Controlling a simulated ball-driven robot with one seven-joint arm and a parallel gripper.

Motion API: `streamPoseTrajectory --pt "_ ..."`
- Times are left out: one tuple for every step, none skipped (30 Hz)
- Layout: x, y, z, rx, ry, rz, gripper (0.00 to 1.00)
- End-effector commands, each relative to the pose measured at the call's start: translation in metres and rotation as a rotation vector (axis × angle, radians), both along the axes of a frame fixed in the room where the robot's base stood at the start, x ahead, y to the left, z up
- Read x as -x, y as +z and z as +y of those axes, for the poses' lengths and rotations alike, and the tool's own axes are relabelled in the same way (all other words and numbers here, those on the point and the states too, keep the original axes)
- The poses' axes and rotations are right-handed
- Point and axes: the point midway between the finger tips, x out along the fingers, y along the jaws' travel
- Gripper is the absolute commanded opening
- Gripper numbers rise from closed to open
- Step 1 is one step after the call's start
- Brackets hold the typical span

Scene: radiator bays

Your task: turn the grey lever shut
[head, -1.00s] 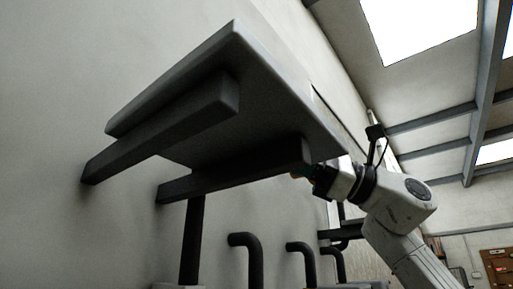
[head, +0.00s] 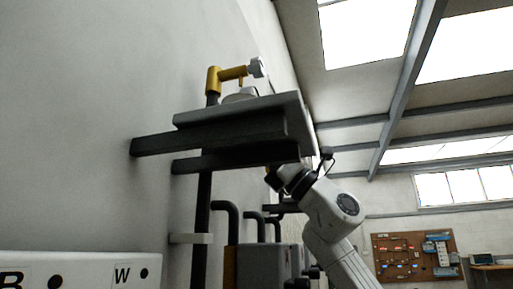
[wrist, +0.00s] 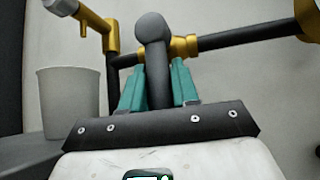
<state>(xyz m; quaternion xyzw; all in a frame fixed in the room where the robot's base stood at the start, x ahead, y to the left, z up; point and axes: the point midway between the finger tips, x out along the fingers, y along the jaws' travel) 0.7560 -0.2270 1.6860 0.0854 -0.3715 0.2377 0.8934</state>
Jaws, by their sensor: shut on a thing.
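The grey lever (wrist: 157,75) stands upright in the middle of the wrist view, with a rounded knob at its top. It is in front of a brass valve fitting (wrist: 184,46) on a black pipe (wrist: 245,38). My gripper (wrist: 159,66) has its two teal fingers on either side of the lever's stem and is shut on it. In the head view my gripper (head: 273,176) is at the right end of the shelf's underside. The lever cannot be made out there. The lever's lower end is hidden behind my gripper's body.
A shelf (head: 240,112) on dark brackets sticks out from the wall close to my arm. A pale bucket (wrist: 68,100) stands left of my gripper. A brass tap (head: 229,74) rises above the shelf. Grey boxes and bent black pipes (head: 227,215) are below.

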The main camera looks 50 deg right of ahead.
Motion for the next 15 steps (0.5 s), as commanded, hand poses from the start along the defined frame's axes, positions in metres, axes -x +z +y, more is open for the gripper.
streamPoseTrajectory --pt "0.0001 -0.0018 0.0007 -0.008 -0.001 0.006 0.00" --pt "-0.0001 -0.0018 0.0011 -0.014 -0.001 0.008 0.00" --pt "-0.0002 -0.0017 0.0013 -0.021 -0.001 0.010 0.00" --pt "-0.0001 -0.0015 0.0014 -0.026 -0.001 0.011 0.00" --pt "0.0000 -0.0014 0.0016 -0.028 -0.001 0.012 0.00" --pt "0.0000 -0.0013 0.0017 -0.032 -0.001 0.013 0.00" --pt "0.0000 -0.0012 0.0018 -0.033 -0.001 0.014 0.00" --pt "0.0000 -0.0011 0.0018 -0.036 0.000 0.014 0.00" --pt "0.0000 -0.0010 0.0019 -0.038 0.001 0.015 0.00" --pt "0.0000 -0.0010 0.0019 -0.038 0.001 0.015 0.00" --pt "-0.0001 -0.0010 0.0021 -0.038 0.001 0.015 0.00" --pt "-0.0001 -0.0010 0.0022 -0.038 0.001 0.016 0.00" --pt "-0.0001 -0.0010 0.0022 -0.038 0.001 0.016 0.00" --pt "-0.0001 -0.0009 0.0023 -0.038 0.001 0.016 0.00" --pt "-0.0001 -0.0009 0.0023 -0.038 0.002 0.015 0.00"
